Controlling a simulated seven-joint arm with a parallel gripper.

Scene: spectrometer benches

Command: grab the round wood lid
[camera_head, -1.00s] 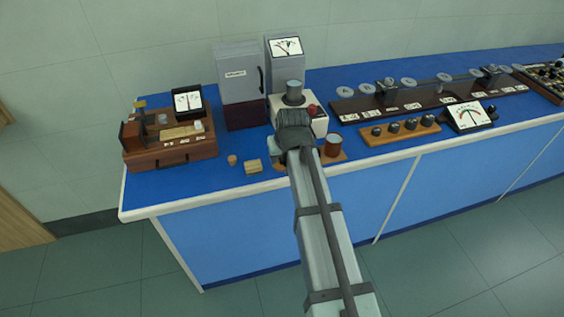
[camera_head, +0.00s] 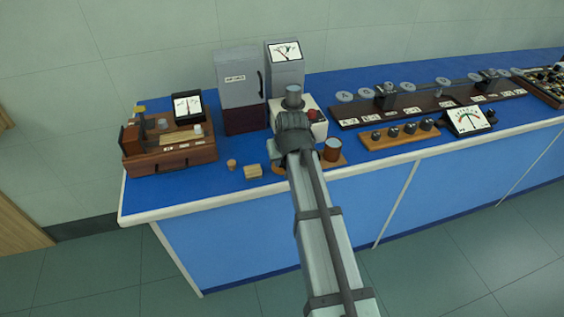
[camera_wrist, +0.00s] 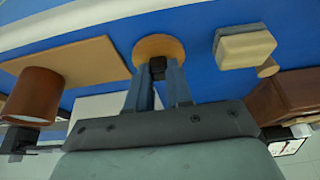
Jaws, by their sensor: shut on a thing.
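The round wood lid (camera_wrist: 160,45) shows in the wrist view as an orange-brown disc at the upper middle. In the head view only a small part of the lid (camera_head: 278,169) shows near the bench's front edge; my arm covers the rest. The fingertips are hidden there. I cannot tell whether the lid touches the bench.
A pale wooden block (camera_head: 253,171) and a small cork (camera_head: 232,164) sit left of the lid. A brown cup (camera_head: 332,149) stands on a wooden board at right. Instruments line the blue bench behind. The front left corner is clear.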

